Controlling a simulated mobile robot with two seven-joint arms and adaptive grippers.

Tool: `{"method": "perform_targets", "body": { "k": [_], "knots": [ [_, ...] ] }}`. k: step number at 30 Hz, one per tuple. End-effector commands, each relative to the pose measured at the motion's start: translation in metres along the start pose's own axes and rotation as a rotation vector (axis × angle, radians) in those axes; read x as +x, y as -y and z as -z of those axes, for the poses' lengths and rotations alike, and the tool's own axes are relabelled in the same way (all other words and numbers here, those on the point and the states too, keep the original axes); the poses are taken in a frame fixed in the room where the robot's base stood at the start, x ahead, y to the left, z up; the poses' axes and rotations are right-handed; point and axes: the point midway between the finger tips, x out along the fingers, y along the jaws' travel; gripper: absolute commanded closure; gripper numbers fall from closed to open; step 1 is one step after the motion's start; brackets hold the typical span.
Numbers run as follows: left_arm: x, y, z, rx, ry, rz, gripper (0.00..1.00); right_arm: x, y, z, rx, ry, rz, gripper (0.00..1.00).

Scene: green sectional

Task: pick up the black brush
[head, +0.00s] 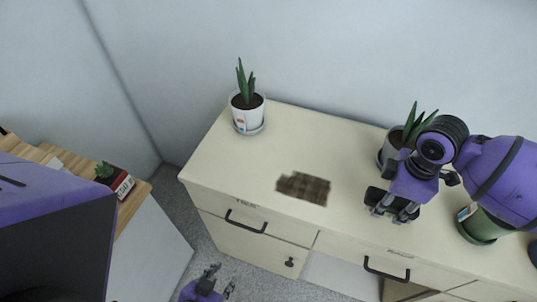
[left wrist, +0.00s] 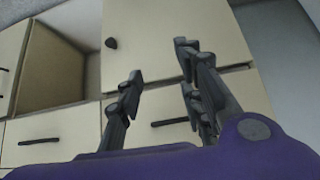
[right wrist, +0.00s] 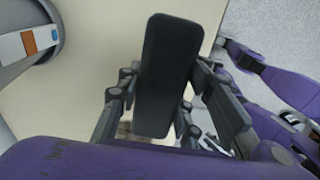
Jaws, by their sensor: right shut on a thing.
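The black brush (right wrist: 167,75) is between the fingers of my right gripper (right wrist: 160,100) in the right wrist view. It looks like a dark rounded block, and the fingers press on both sides. In the head view my right gripper (head: 393,208) is over the dresser top, with a dark part of the brush (head: 374,196) showing at its left. I cannot tell whether the brush touches the top. My left gripper (head: 207,284) is open and empty, low in front of the drawers; its spread fingers show in the left wrist view (left wrist: 160,85).
The cream dresser (head: 290,135) bears a white potted plant (head: 247,112) at the back left. Another potted plant (head: 391,150) stands just behind my right gripper, and a green pot (head: 483,226) stands right of it. A brown checked patch (head: 303,188) lies mid-top.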

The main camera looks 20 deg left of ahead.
Motion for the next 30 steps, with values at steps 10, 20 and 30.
{"method": "perform_targets", "body": {
  "k": [10,20,30],
  "knots": [
    [-0.002,-0.005,0.019,-0.003,-0.026,-0.010,0.66,-0.064,0.079,-0.002,-0.002,0.001,-0.006,0.95],
    [-0.003,-0.006,0.020,-0.002,-0.025,-0.013,0.66,-0.081,0.121,-0.003,0.000,0.001,-0.004,0.95],
    [-0.004,-0.004,0.018,0.006,-0.020,-0.013,0.66,-0.082,0.124,-0.003,0.001,0.001,-0.003,0.95]
  ]
}}
